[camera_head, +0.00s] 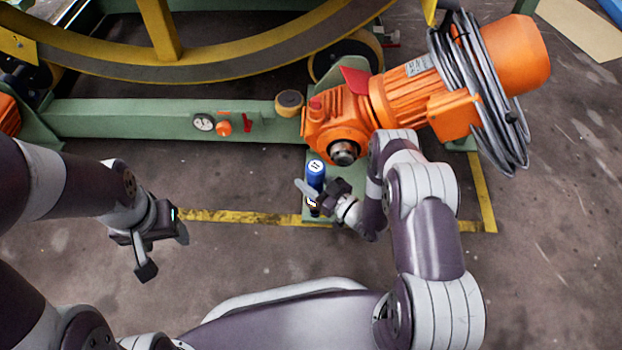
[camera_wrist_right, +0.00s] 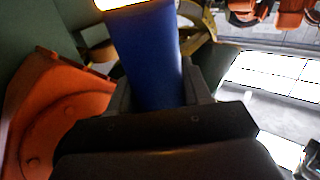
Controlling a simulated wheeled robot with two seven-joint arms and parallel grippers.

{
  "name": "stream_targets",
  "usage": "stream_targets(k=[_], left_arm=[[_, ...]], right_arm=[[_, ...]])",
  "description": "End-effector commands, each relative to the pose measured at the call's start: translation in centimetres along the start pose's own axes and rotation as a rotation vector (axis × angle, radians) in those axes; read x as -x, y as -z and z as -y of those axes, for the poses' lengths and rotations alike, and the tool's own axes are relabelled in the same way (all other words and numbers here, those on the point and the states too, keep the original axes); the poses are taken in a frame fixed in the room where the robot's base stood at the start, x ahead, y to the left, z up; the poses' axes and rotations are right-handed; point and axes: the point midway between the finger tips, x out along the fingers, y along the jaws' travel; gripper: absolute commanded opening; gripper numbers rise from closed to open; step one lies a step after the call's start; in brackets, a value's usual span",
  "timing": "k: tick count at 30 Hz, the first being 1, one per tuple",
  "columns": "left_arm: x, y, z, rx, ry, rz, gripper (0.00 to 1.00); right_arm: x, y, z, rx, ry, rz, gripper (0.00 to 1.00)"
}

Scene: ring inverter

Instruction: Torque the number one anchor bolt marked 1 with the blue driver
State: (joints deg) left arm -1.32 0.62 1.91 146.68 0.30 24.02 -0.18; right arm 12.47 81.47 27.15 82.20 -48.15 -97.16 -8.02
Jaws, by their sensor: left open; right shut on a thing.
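The blue driver (camera_head: 315,172) stands roughly upright by the green foot plate (camera_head: 316,217), below the orange gearbox. Its top is a white disc with a dark mark. My right gripper (camera_head: 320,190) is shut on the blue driver, whose blue body (camera_wrist_right: 150,55) also shows between the fingers in the right wrist view. The driver's lower end is mostly hidden by the gripper, and I cannot tell whether it touches a bolt. No anchor bolt or number 1 mark can be made out. My left gripper (camera_head: 164,252) is open and empty over the floor at the left.
An orange gearbox and motor (camera_head: 405,97) with coiled grey cable (camera_head: 487,95) stands just behind the driver. A green beam (camera_head: 150,118) with a gauge (camera_head: 203,122) runs left. A large yellow ring (camera_head: 200,68) is above it. The floor in front is clear, with yellow tape (camera_head: 240,216).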

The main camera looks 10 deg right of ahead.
Motion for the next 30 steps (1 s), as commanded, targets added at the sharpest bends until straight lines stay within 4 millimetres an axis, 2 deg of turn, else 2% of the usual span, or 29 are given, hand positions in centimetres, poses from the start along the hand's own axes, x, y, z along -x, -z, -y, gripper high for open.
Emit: stream_targets(k=[22, 30], left_arm=[[0.0, 0.0, 0.0, 0.000, 0.000, 0.000, 0.61], [1.4, 0.2, 0.0, 0.000, 0.000, 0.000, 0.61]], right_arm=[[0.1, -0.1, 0.0, -0.001, 0.000, 0.003, 0.03], [0.1, 1.4, 0.0, -0.002, 0.000, 0.003, 0.04]])
